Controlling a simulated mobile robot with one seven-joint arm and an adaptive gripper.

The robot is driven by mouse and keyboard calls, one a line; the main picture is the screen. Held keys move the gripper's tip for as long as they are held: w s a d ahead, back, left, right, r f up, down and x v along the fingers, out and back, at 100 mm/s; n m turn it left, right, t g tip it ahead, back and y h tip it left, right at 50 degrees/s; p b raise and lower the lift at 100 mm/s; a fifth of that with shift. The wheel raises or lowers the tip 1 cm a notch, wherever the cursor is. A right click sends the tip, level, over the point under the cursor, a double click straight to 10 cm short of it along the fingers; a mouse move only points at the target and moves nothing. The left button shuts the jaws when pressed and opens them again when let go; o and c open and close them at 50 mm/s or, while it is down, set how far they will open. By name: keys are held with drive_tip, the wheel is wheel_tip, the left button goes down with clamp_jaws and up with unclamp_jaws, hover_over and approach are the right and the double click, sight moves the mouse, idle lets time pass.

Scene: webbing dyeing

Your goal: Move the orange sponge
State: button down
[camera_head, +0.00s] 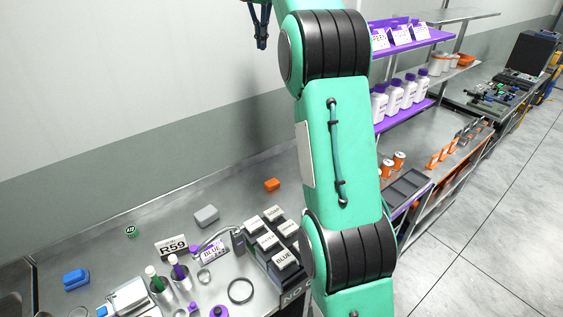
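The orange sponge (272,185) appears as a small orange block on the grey metal worktop, near the wall and left of my arm. Nothing touches it. A dark part that looks like the end of my gripper (261,28) hangs at the top edge, well above the worktop and apart from the sponge. Most of the gripper is cut off by the frame, so I cannot see whether its fingers are open or shut.
A grey block (206,216) lies left of the sponge. Labelled dark boxes (270,238) stand in front of it. Shelves with white bottles (395,95) stand right. My arm crosses the middle.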

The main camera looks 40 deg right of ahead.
drive_tip(key=w+d+f+n+g+p, duration=0.1)
drive_tip(key=w+d+f+n+p, duration=0.1)
drive_tip(key=d+f, duration=0.4)
drive_tip(key=w+d+f+n+p, duration=0.2)
drive_tip(key=w+d+f, duration=0.1)
drive_tip(key=d, duration=0.5)
approach(282, 182)
drive_tip(key=shift+y, duration=0.3)
drive_tip(key=d+r, duration=0.1)
drive_tip(key=d, duration=0.1)
drive_tip(key=d+r, duration=0.2)
drive_tip(key=shift+w+d+r, duration=0.15)
wheel_tip(282, 182, down, 10)
drive_tip(key=shift+f+p, duration=0.1)
drive_tip(key=shift+p, duration=0.2)
drive_tip(key=shift+a, duration=2)
drive_tip(key=shift+a, duration=0.15)
